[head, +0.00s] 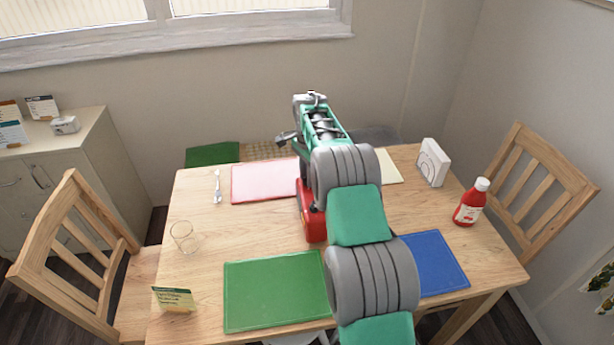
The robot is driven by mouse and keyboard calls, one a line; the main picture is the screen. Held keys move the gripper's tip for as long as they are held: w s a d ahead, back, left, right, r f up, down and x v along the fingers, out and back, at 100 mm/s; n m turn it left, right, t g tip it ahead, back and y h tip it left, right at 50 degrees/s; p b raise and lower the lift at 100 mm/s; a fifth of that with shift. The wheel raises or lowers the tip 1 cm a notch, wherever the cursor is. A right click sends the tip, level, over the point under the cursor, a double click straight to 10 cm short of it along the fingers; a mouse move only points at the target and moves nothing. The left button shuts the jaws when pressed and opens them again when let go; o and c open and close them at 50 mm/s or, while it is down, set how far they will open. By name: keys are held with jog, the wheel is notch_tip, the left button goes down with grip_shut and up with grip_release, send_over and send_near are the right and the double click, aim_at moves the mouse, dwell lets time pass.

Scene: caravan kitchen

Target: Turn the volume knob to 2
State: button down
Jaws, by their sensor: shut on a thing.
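A red device (311,220) stands on the table just left of my arm. Much of it is hidden behind my grey and green arm links, and I cannot see its volume knob or any scale. My arm reaches over the table from the front. A grey piece at its far end, on the left side, is a visible part of my gripper (287,137). The fingertips are hidden. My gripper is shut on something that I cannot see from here.
The wooden table (200,260) carries a pink mat (263,182), a green mat (275,290) and a blue mat (440,265). A glass (183,237) and a card (174,298) stand left. A red bottle (470,203) and a white holder (432,163) stand right. Chairs flank the table.

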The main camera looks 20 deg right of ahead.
jog(key=c, duration=1.1)
grip_release()
jog(key=shift+c, duration=0.2)
notch_tip(320, 180, up, 8)
jog(key=shift+f+b, duration=0.1)
jog(key=shift+b, duration=0.35)
